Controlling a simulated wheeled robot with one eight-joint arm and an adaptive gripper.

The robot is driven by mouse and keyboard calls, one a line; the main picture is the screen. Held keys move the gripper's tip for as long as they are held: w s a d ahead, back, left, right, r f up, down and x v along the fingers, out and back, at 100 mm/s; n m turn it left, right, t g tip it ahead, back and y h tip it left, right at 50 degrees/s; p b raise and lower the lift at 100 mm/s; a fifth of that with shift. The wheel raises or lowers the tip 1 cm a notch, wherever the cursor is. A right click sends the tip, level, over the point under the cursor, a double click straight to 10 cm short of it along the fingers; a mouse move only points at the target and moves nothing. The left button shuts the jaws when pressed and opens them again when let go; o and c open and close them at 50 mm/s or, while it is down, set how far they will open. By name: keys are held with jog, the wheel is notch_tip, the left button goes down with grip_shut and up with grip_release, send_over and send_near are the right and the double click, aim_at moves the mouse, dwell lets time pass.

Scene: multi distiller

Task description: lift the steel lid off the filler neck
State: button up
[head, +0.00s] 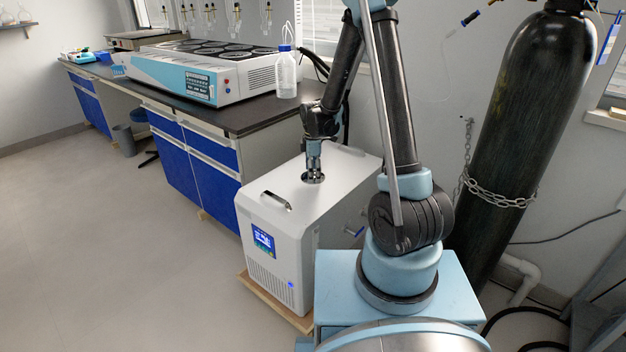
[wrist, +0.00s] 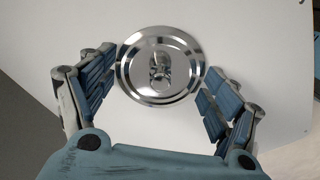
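The steel lid (wrist: 160,66) is a shiny round disc with a small knob in its middle. It sits on the flat white top of the chiller box (head: 335,168), and the filler neck under it is hidden. In the head view the lid (head: 313,178) shows only as a dark shiny rim below my gripper (head: 313,165). In the wrist view my gripper (wrist: 155,98) is open, with one blue-padded finger on each side of the lid's near half. The fingers look apart from the knob. I cannot tell their exact height above the lid.
The chiller has a recessed handle (head: 276,200) and a lit screen (head: 263,239) on its left side. A bench with a multi-place heater (head: 215,70) and a bottle (head: 286,75) stands behind it. A chained black gas cylinder (head: 520,130) stands at right. Open floor lies at left.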

jog(key=c, duration=0.5)
